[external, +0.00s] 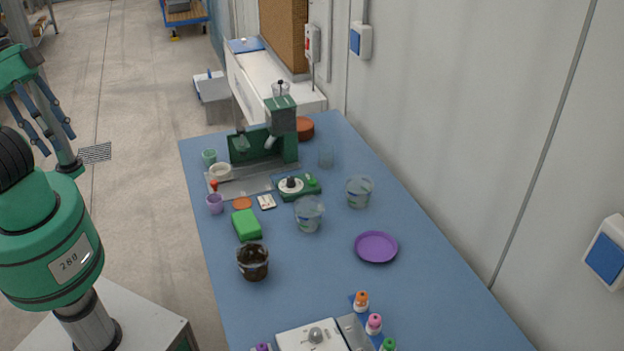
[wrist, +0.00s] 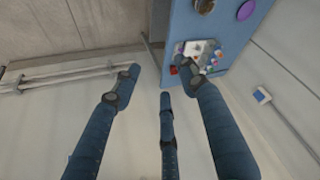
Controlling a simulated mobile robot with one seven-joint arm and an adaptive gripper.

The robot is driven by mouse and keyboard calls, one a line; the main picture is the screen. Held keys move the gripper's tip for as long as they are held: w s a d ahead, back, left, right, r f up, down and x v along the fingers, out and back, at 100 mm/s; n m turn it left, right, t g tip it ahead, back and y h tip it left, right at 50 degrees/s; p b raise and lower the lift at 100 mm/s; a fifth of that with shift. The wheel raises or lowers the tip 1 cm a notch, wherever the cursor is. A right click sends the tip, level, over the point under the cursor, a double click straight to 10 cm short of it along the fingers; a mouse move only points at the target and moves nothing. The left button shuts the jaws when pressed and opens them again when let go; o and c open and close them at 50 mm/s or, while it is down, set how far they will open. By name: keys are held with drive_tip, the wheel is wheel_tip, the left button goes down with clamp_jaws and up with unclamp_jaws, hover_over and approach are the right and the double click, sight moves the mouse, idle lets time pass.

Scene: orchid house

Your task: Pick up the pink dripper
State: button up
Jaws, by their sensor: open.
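The pink dripper (external: 374,322) is a small white bottle with a pink cap. It stands upright near the front of the blue table in the external view, between an orange-capped dripper (external: 361,300) and a green-capped dripper (external: 388,344). My gripper (external: 42,128) is open and empty, high at the far left, well away from the table. Its spread blue fingers (wrist: 161,80) fill the lower wrist view. The drippers are too small to tell apart in the wrist view.
A white device (external: 312,338) stands just left of the drippers, with a purple-capped dripper (external: 262,347) beyond it. A purple plate (external: 376,247) and a dark-filled beaker (external: 253,262) stand farther back. The blue table (external: 440,300) is bare right of the drippers, up to the wall.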

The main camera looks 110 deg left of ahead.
drive_tip(key=w+a+r+p, duration=0.1)
drive_tip(key=w+a+p, duration=0.15)
drive_tip(key=w, duration=1.35)
drive_tip(key=w+a+r+p, duration=0.1)
drive_tip(key=w+r+p, duration=0.15)
drive_tip(key=w, duration=1.35)
drive_tip(key=w+a+f+p, duration=0.3)
drive_tip(key=w+a+f, duration=0.1)
drive_tip(key=w+f, duration=0.8)
drive_tip(key=w+a+f+g+p, duration=0.1)
drive_tip(key=w+a+f+p, duration=0.2)
drive_tip(key=w+f, duration=1)
drive_tip(key=w+a, duration=0.1)
drive_tip(key=w, duration=0.1)
drive_tip(key=shift+w+a+f, duration=0.15)
drive_tip(key=shift+w+a, duration=0.1)
drive_tip(key=shift+w, duration=0.1)
hover_over(375, 317)
drive_tip(key=s, duration=0.2)
wheel_tip(375, 317, down, 8)
drive_tip(key=shift+s+d+p, duration=0.15)
drive_tip(key=shift+d+p, duration=0.1)
drive_tip(key=shift+p, duration=0.2)
drive_tip(key=shift+a+p+x, duration=0.2)
drive_tip(key=shift+p+x, duration=0.15)
drive_tip(key=shift+x, duration=2.25)
